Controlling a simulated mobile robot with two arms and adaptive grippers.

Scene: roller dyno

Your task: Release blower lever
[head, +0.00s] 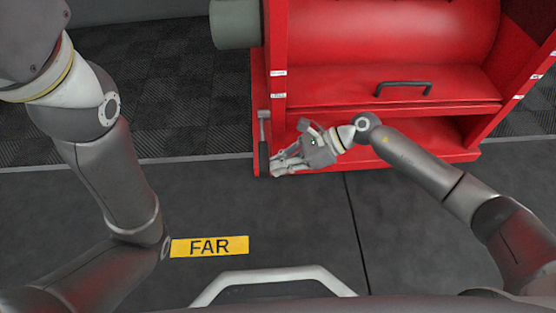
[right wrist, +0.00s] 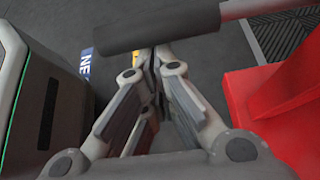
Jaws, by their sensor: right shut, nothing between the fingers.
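The blower lever (head: 263,128) stands upright at the left front edge of the red machine, with a dark grey grip on a lighter rod. In the right wrist view, the lever's dark grip (right wrist: 155,30) lies across the picture just beyond the fingertips. My right gripper (head: 276,171) is low in front of the machine, just right of the lever's lower part. In the right wrist view, its fingers (right wrist: 154,62) are shut and empty. Whether they touch the lever cannot be told. My left arm shows at the left; its gripper is out of view.
The red machine (head: 390,85) has a black handle (head: 403,88) on its front. A grey cylinder (head: 235,24) sticks out at its left. A yellow FAR floor sign (head: 209,246) lies at the lower left. A blue floor marking (right wrist: 88,65) is partly visible. The floor in front is clear.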

